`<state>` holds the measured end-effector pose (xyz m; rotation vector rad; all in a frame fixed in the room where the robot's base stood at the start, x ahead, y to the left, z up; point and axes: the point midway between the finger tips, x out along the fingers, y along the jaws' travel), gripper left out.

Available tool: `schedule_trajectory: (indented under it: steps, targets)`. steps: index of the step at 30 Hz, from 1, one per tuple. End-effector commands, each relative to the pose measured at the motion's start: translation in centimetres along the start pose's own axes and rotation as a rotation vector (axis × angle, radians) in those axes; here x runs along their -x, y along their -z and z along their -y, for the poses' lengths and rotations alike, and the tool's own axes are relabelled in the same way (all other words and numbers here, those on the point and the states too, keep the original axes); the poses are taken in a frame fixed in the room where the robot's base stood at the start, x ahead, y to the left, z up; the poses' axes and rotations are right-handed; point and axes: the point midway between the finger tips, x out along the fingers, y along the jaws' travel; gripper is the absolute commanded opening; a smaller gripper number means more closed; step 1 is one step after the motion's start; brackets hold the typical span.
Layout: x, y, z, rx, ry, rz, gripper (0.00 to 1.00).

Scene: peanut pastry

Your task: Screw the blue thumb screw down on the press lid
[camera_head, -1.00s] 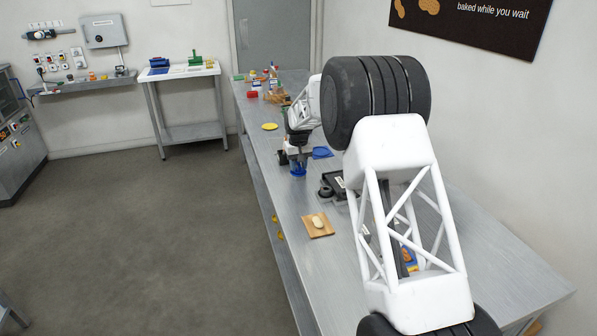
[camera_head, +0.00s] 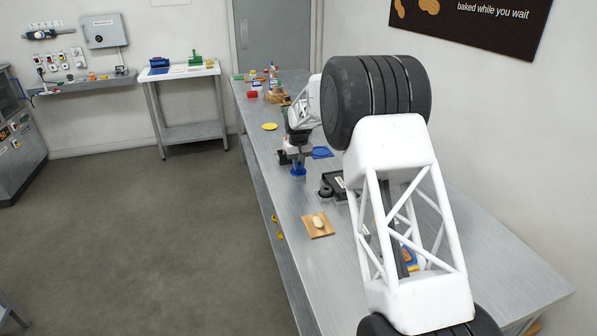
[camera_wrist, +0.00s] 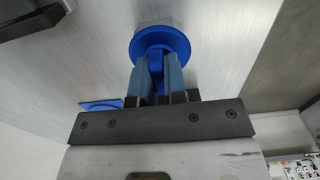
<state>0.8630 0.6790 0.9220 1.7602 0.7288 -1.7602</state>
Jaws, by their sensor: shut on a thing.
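My gripper (camera_wrist: 156,82) points at a round blue part (camera_wrist: 143,46) in the wrist view. Its two blue-grey fingers are shut on an upright blue tab, the thumb screw (camera_wrist: 156,64), at the middle of that round part. I cannot tell how deep the screw sits, and its shank is hidden. The round part appears to be the press lid, over a pale grey body (camera_wrist: 153,21) that is mostly hidden. In the head view my gripper (camera_head: 298,160) is over the small blue press top (camera_head: 298,173) near the bench's left edge.
The metal bench (camera_head: 285,205) carries a board with a pale pastry (camera_head: 318,222), a blue flat piece (camera_head: 322,153) and a dark fixture (camera_head: 333,185) close to the gripper. A yellow disc (camera_head: 269,126) and several small coloured items stand farther back. The bench's left edge is close.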

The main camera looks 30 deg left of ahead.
Motion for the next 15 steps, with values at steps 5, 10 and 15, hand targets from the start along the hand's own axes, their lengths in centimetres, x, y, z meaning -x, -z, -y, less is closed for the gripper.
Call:
schedule_trajectory:
  steps: [5,10,15]
  targets:
    - [0.23,0.01,0.00,0.000,0.000,0.000,0.00]
    - [0.40,0.00,0.00,0.000,0.000,0.000,0.00]
    - [0.58,0.00,0.00,0.000,0.000,0.000,0.00]
